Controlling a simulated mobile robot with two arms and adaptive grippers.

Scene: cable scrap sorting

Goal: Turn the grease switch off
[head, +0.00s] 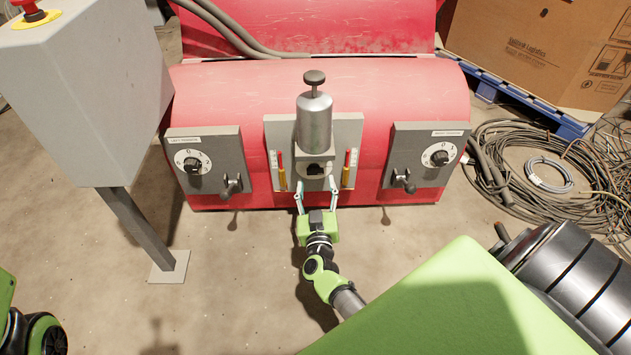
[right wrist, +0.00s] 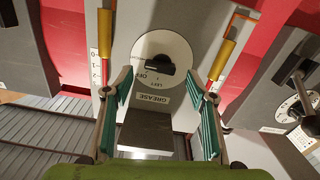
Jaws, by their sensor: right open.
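The grease switch (head: 315,170) is a dark knob on a pale round dial, below the silver canister at the middle of the red machine. In the right wrist view the black knob (right wrist: 158,65) lies roughly crosswise on its white dial (right wrist: 178,50). The dial lettering and the GREASE label (right wrist: 152,99) appear upside down there. I cannot tell the knob's setting surely. My right gripper (head: 316,187) is open and empty, just in front of and below the switch. Its teal-padded fingers (right wrist: 163,86) are spread on either side of the knob's line, apart from it. My left gripper is not in view.
Red-and-gold gauges (head: 282,172) (head: 348,169) flank the switch. Side panels (head: 206,160) (head: 428,156) carry dials and levers. A grey pedestal box (head: 85,90) with a red button stands left. Cables (head: 545,170) lie right. The floor in front is clear.

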